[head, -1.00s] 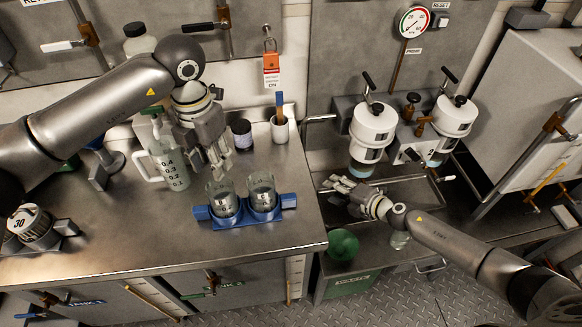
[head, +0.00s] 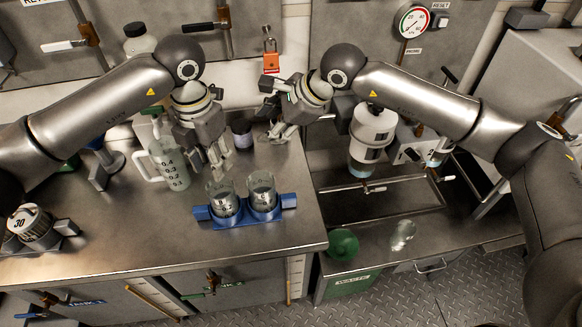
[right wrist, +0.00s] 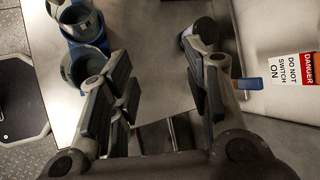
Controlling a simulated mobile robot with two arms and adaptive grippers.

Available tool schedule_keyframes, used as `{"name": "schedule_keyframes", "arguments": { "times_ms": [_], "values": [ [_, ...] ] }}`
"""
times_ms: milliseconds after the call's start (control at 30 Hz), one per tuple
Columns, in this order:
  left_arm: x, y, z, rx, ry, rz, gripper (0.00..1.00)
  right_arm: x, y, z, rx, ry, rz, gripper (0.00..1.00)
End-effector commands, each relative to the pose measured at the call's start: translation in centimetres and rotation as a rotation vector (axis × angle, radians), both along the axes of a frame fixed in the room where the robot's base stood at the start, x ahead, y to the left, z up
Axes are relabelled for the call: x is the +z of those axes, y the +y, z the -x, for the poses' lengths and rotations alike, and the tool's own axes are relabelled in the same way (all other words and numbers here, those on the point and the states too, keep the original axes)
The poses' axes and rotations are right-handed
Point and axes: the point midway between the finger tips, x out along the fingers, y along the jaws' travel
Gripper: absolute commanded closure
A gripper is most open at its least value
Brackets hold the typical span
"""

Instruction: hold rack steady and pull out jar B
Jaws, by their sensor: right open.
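The blue rack (head: 240,222) stands on the steel bench and holds two clear glass jars side by side, a left jar (head: 224,203) and a right jar (head: 263,192). Their letters are too small to read, so I cannot tell which is B. My left gripper (head: 222,170) hangs just behind the left jar, apart from the rack; its finger gap is unclear. My right gripper (head: 273,136) is open and empty at the back right of the bench, behind the right jar. In the right wrist view, the rack (right wrist: 103,42) and jars are at upper left, outside the fingers (right wrist: 155,72).
A graduated jug (head: 170,165) stands left of the rack. A dark-lidded jar (head: 241,133) is close to my right gripper. A blue handle (right wrist: 249,84) shows beside the right fingers. A red danger tag (right wrist: 298,68) hangs behind. Bench in front of the rack is clear.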

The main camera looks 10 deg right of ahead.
Motion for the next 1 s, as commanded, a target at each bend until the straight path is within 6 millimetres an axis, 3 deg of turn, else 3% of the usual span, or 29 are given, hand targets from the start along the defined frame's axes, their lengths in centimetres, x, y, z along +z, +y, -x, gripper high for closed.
{"name": "schedule_keyframes", "arguments": {
  "times_ms": [33, 300, 600, 767, 1000],
  "values": [
    [0.0, 0.0, 0.0, 0.000, 0.000, 0.000, 0.64, 1.1, -0.2, -0.2, 0.041, -0.056, 0.073, 0.55],
    [0.0, 0.0, 0.0, 0.000, 0.000, 0.000, 0.64, -4.7, -1.2, 3.1, -0.011, 0.200, 0.295, 0.55],
    [0.0, 0.0, 0.0, 0.000, 0.000, 0.000, 0.64, -7.5, -2.8, 6.5, -0.064, 0.389, 0.506, 0.55],
    [0.0, 0.0, 0.0, 0.000, 0.000, 0.000, 0.64, -8.4, -3.0, 7.0, -0.071, 0.414, 0.534, 0.55],
    [0.0, 0.0, 0.0, 0.000, 0.000, 0.000, 0.64, -12.0, -3.1, 7.1, -0.071, 0.417, 0.535, 0.55]
  ]
}}
